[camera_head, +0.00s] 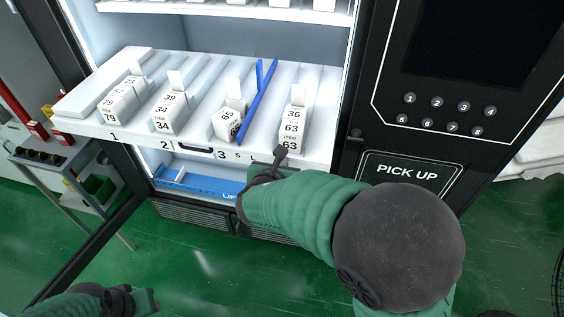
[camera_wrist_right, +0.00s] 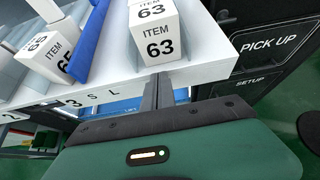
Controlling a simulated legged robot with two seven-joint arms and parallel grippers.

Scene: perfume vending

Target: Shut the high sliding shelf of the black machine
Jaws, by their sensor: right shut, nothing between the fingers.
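A white sliding shelf (camera_head: 75,125) is pulled out of the black vending machine (camera_head: 385,75), past its frame. It carries rows of white numbered boxes (camera_head: 163,118) and two blue dividers (camera_head: 258,95). My right gripper (camera_head: 279,156) is shut and empty at the shelf's front edge, right of the middle. In the right wrist view its fingers (camera_wrist_right: 158,88) are together at the front edge, below a box marked 63 (camera_wrist_right: 155,32); whether they touch the edge is unclear. My left gripper (camera_head: 140,301) is low at the bottom left, away from the machine; its fingers are unclear.
Another white shelf (camera_head: 225,8) sits higher inside the machine. A blue-fronted shelf (camera_head: 195,183) lies below. The open door frame (camera_head: 85,232) stands at the left, near a grey cart (camera_head: 62,178). The keypad and PICK UP panel (camera_head: 400,173) are right. Green floor is clear in front.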

